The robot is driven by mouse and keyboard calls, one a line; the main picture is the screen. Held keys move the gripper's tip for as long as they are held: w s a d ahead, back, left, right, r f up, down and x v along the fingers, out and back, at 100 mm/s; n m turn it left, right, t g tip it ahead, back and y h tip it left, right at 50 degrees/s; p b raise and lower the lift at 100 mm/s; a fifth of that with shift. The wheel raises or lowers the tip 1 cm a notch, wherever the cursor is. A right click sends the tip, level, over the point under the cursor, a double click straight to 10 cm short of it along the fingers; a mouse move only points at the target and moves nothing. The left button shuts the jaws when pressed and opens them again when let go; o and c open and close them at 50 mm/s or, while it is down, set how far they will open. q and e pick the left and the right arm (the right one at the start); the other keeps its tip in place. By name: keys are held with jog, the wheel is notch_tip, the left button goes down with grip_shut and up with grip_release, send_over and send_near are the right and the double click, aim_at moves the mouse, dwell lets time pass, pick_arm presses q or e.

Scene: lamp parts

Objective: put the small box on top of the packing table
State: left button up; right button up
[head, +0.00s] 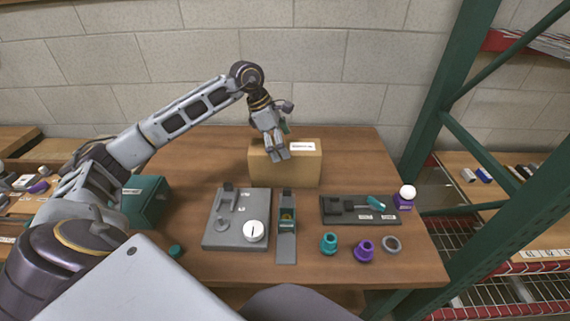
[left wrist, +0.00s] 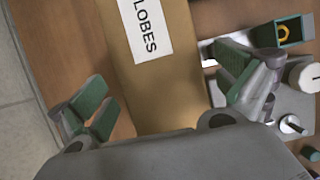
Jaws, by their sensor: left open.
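A brown cardboard box (head: 300,172) with a white label stands at the back of the wooden table (head: 355,150). In the left wrist view the box (left wrist: 165,85) runs between my spread fingers, and its label ends in "LOBES". My left gripper (head: 277,154) is over the box's top, left of the label, pointing down. In the left wrist view my left gripper (left wrist: 168,95) is open, one finger on each side of the box, with a gap visible at the left finger. Contact cannot be told. My right gripper is out of view.
A grey fixture (head: 235,235), a narrow grey stand (head: 287,245) and a dark tool tray (head: 345,212) lie in front of the box. A teal bin (head: 146,203) is at left. Small teal and purple parts sit front right. A green rack post (head: 432,130) rises at right.

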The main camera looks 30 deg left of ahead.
aim_at(302, 170)
pick_arm(q)
jog(key=x, duration=0.5)
jog(key=shift+w+d, duration=0.15)
jog(key=shift+d, duration=0.1)
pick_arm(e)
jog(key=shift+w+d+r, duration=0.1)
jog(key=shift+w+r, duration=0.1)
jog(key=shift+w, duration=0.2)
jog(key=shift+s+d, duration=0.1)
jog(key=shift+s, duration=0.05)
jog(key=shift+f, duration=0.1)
pick_arm(q)
jog(key=c, duration=1.7)
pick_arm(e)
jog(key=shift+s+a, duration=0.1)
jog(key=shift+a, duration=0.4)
